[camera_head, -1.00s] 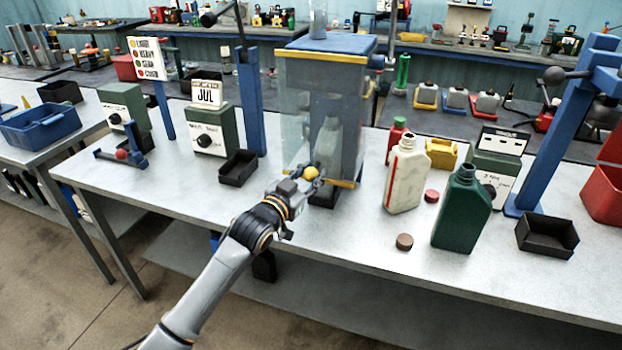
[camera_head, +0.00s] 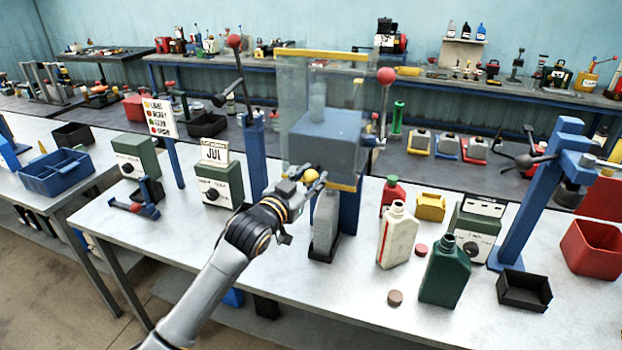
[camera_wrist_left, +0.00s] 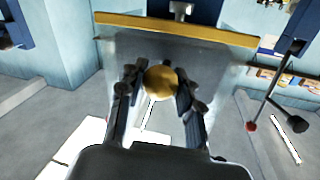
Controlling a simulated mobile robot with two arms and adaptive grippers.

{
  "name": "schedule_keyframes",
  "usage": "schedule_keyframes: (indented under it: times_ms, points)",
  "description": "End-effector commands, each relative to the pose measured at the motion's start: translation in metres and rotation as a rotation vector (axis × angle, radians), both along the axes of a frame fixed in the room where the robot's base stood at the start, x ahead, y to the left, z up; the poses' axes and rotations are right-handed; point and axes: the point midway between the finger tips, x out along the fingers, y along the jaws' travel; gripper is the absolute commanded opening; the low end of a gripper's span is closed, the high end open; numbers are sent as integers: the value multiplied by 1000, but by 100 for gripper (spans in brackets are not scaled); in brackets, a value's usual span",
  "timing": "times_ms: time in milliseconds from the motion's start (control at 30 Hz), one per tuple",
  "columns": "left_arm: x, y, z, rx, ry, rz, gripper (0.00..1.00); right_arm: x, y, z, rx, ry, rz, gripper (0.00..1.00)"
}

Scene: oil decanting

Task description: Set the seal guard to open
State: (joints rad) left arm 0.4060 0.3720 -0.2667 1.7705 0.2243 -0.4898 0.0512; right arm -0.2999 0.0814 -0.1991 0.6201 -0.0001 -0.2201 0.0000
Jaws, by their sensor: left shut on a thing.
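The seal guard (camera_head: 296,95) is a clear panel with yellow edges on the blue sealing stand in the middle of the bench. It is raised, with its top edge well above the stand's blue head block (camera_head: 330,128). My left gripper (camera_head: 310,180) is shut on the guard's round yellow knob (camera_wrist_left: 161,83) at its lower edge. The clear panel also shows in the left wrist view (camera_wrist_left: 222,62), beyond the fingers. A grey bottle (camera_head: 326,218) stands upright in the dark holder under the head, uncovered by the guard. My right gripper is out of view.
A green box with a JUL card (camera_head: 221,183) stands left. A red-knobbed lever (camera_head: 385,76) rises beside the stand's right side.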

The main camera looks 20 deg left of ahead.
Motion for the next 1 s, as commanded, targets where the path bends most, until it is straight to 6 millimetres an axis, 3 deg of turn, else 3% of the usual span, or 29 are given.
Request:
schedule_keyframes:
  times_ms: [267,300,400,767,1000]
  points:
    - [0,1,5,0,-11,1,0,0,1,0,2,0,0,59]
    - [0,1,5,0,-11,1,35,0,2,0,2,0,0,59]
    - [0,1,4,-1,-8,0,56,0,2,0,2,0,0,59]
    - [-2,1,0,0,-1,1,57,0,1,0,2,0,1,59]
    - [-36,9,-1,1,0,0,57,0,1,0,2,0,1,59]
